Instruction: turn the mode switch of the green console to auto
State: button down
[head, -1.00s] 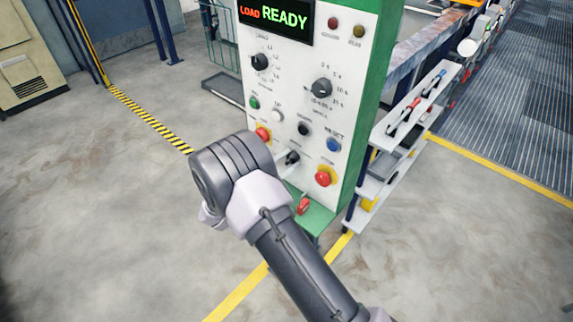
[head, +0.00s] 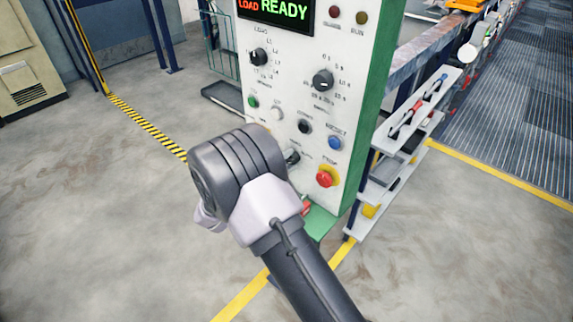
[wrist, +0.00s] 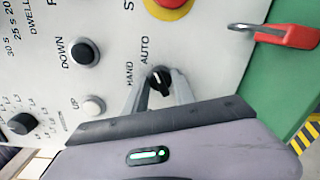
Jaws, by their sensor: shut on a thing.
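The green console (head: 377,110) has a white front panel and green sides, and it stands in the middle of the head view. Its mode switch, a small black knob, sits low on the panel and is partly behind my arm there. In the wrist view the mode switch (wrist: 157,76) is near the words HAND and AUTO. My gripper (wrist: 160,84) has its grey fingers on either side of the knob and is shut on it. I cannot tell clearly which word the knob points to. In the head view my wrist hides the fingers.
A red stop button (head: 324,179) on yellow is right of the switch. A red-handled padlock-like part (wrist: 290,36) is near the panel's edge in the wrist view. A white shelf rack (head: 398,185) stands close on the right. The floor at left is open.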

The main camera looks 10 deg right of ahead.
dwell(0.5)
jog(key=c, duration=1)
grip_release()
jog(key=shift+c, duration=0.2)
jog(key=f+p+v, duration=0.1)
jog(key=p+v, duration=0.3)
jog(key=v, duration=1.3)
jog(key=shift+s+a+r+p, duration=0.2)
jog(key=shift+r+p, duration=0.1)
jog(key=shift+r, duration=0.15)
